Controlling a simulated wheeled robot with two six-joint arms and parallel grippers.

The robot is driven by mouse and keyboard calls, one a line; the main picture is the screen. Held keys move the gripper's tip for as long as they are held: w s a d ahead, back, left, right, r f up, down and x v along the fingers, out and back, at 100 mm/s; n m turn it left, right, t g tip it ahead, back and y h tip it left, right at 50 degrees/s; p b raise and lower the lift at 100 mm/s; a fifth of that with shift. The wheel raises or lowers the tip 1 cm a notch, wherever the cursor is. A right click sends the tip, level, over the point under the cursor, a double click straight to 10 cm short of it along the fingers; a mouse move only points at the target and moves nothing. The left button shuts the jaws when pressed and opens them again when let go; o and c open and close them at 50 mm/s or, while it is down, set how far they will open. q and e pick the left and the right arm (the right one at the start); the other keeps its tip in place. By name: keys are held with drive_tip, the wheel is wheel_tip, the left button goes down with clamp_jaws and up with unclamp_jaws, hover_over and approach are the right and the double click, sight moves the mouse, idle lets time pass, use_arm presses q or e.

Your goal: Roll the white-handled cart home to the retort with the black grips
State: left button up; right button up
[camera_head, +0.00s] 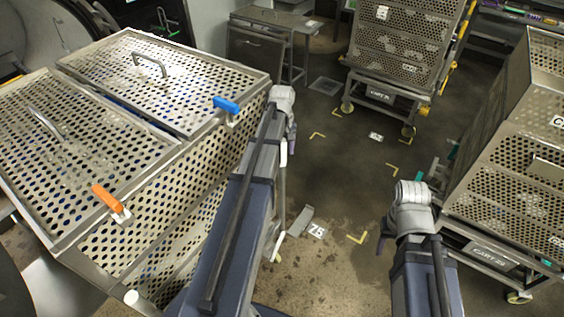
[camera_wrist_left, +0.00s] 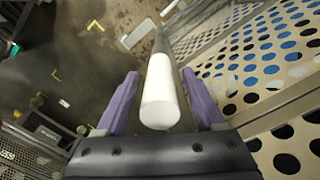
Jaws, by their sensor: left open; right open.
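The white-handled cart carries two perforated steel baskets (camera_head: 165,75) with an orange latch (camera_head: 107,198) and a blue latch (camera_head: 226,105), at the left of the head view. One white handle (camera_head: 284,153) shows beside my left arm. In the left wrist view, a white handle (camera_wrist_left: 160,95) lies between the spread purple fingers of my left gripper (camera_wrist_left: 160,105); contact cannot be told. In the head view my left gripper (camera_head: 291,138) is mostly hidden by its arm. My right gripper (camera_head: 384,236) is over open floor, empty. I cannot make out black grips on a retort.
A round metal vessel opening (camera_head: 35,35) is at the upper left. Other perforated carts stand at the back (camera_head: 405,45) and right (camera_head: 520,205). A steel bench (camera_head: 270,35) is behind.

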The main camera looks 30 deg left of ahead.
use_arm(q)
wheel_tip(320, 180, down, 3)
drive_tip(key=shift+r+b, duration=0.15)
drive_tip(key=shift+b, duration=0.65)
use_arm(e)
wheel_tip(320, 180, down, 3)
drive_tip(key=shift+r, duration=0.2)
use_arm(q)
drive_tip(key=shift+r, duration=0.1)
clamp_jaws()
idle(0.3)
